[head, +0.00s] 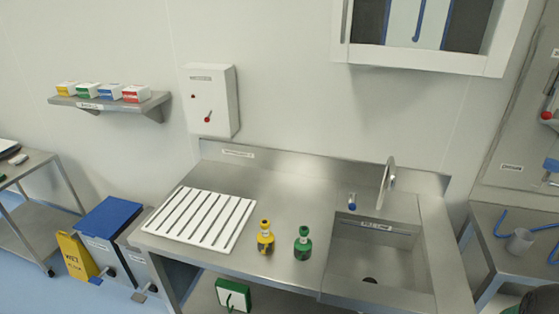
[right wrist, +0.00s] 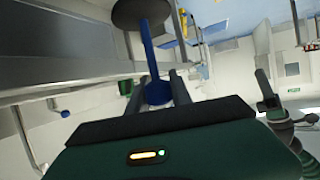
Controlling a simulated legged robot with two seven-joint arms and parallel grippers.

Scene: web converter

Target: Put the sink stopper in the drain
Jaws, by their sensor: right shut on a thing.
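The sink stopper shows in the right wrist view as a dark disc (right wrist: 142,12) on a blue stem with a round blue knob. My right gripper (right wrist: 160,88) is shut on the blue knob end, with the disc held out beyond its fingers. In the head view the steel sink basin (head: 405,262) is at the right of the counter. The round dark drain (head: 369,280) is in its floor, uncovered. A dark green and black arm part, seemingly my left arm, shows at the right of the wrist view; its jaws are unclear.
A yellow bottle (head: 265,238) and a green bottle (head: 303,243) stand on the counter left of the sink. A white slotted rack (head: 200,219) lies further left. The tap (head: 387,185) rises behind the basin.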

